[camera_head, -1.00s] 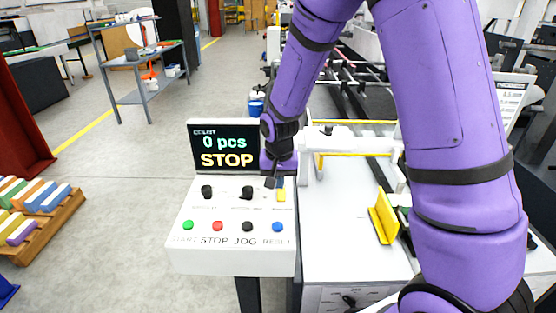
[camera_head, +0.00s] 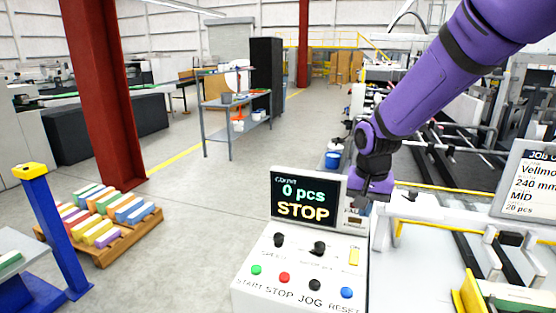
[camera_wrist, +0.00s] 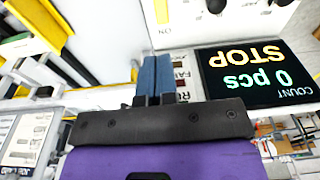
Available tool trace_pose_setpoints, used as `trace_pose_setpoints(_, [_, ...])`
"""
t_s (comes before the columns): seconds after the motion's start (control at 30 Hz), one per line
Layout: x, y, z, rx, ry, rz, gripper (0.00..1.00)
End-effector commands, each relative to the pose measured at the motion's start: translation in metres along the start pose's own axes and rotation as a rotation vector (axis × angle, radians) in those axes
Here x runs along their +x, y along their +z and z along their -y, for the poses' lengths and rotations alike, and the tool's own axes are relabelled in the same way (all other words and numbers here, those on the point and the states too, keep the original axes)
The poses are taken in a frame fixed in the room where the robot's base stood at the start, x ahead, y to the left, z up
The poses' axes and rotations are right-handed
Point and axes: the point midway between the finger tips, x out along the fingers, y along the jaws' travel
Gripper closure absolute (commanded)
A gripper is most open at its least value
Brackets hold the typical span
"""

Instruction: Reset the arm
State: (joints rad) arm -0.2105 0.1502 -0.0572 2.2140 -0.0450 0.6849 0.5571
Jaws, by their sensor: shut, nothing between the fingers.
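My purple arm reaches in from the upper right in the head view. My gripper (camera_head: 368,200) hangs just right of the control panel's display (camera_head: 304,201), which reads 0 pcs and STOP. In the wrist view the two blue fingers of my gripper (camera_wrist: 155,75) are together with nothing between them. They point toward the control panel (camera_wrist: 225,25), and the display (camera_wrist: 258,75) shows upside down at the right. The panel's sloped face (camera_head: 290,266) carries green, red, black and blue buttons, two black knobs and a yellow switch. I cannot tell whether the fingers touch the panel.
The white machine bed with yellow guides (camera_head: 465,295) lies right of the panel. A job screen (camera_head: 530,185) stands at the far right. A pallet of coloured stacks (camera_head: 105,255), a red column (camera_head: 103,95) and a grey shelf cart (camera_head: 237,115) stand left. Grey floor between is clear.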

Motion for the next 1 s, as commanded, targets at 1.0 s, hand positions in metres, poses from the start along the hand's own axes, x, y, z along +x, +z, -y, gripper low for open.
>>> trace_pose_setpoints(1.0, [-0.172, 0.170, -0.134, -0.325, -0.096, -0.324, 1.00])
